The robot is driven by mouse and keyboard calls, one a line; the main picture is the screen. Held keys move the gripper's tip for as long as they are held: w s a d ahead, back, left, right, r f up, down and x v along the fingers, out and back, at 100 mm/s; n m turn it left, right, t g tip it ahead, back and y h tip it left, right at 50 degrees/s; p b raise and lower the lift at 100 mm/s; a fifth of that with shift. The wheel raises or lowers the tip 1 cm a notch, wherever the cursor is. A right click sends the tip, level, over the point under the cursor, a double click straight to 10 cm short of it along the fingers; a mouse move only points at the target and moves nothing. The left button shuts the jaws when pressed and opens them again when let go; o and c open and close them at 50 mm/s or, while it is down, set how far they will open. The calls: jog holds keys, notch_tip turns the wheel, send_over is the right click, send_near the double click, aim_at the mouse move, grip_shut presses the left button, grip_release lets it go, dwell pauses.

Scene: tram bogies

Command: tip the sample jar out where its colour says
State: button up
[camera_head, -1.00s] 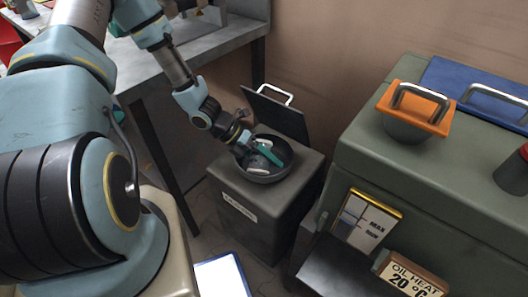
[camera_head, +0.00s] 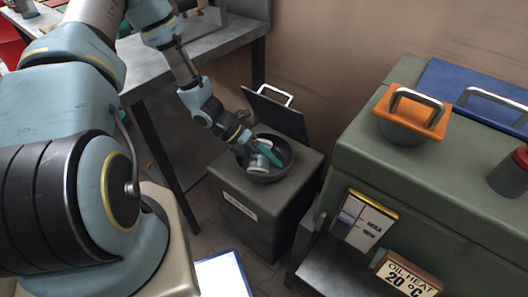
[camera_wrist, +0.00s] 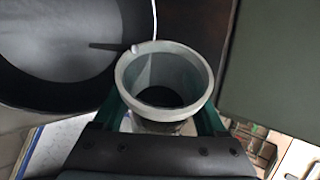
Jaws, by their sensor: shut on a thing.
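My gripper (camera_head: 264,153) has green fingers shut around the sides of a pale grey, open-topped jar (camera_head: 260,163). The jar is over the round dark bowl (camera_head: 284,172) set in the top of a low grey box. In the wrist view the jar's rim (camera_wrist: 127,75) is between the fingers (camera_wrist: 165,118), and its mouth faces the camera. The inside looks grey with a dark bottom; I cannot tell whether anything is left in it. The bowl (camera_wrist: 22,82) lies to the left there. No colour mark shows clearly on the jar.
The box's black lid (camera_head: 275,112) stands open behind the bowl. At right, a green cabinet (camera_head: 400,190) carries an orange lid (camera_head: 412,110), a blue lid (camera_head: 490,92) and a dark red-topped can (camera_head: 512,172). A metal bench (camera_head: 205,48) stands behind my arm.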

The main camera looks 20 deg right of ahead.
jog(key=shift+r+n+g+y+p, duration=0.3)
jog(key=shift+r+g+p, duration=0.1)
jog(key=shift+p, duration=0.25)
dwell(0.6)
jog(key=shift+w+d+f+n+g, duration=0.2)
jog(key=shift+w+f+g, duration=0.1)
jog(key=shift+f, duration=0.3)
jog(key=shift+w+d+f+n+g, duration=0.2)
jog(key=shift+w+f+g, duration=0.1)
jog(key=shift+f, duration=0.3)
jog(key=shift+f+n+g+y+b, duration=0.3)
jog(key=shift+f+n+g+y, duration=0.1)
jog(key=shift+g+y, duration=0.15)
dwell(1.1)
jog(key=shift+r+m+t+h+p, duration=0.25)
jog(key=shift+r+m+t+p, duration=0.15)
jog(key=shift+r, duration=0.2)
jog(key=shift+s+a+r+m+t+h, duration=0.2)
jog(key=shift+s+r+t, duration=0.1)
jog(key=shift+r+t, duration=0.15)
jog(key=shift+s+a+r+m+t+h, duration=0.1)
jog(key=shift+s+a+r+t, duration=0.15)
jog(key=shift+r, duration=0.25)
jog(key=shift+f+t+b, duration=0.3)
jog(key=shift+t+b, duration=0.05)
jog(key=shift+b, duration=0.3)
jog(key=shift+d+f+m+h, duration=0.1)
jog(key=shift+f+m+h, duration=0.05)
jog(key=shift+m+h, duration=0.15)
jog(key=shift+b, duration=0.35)
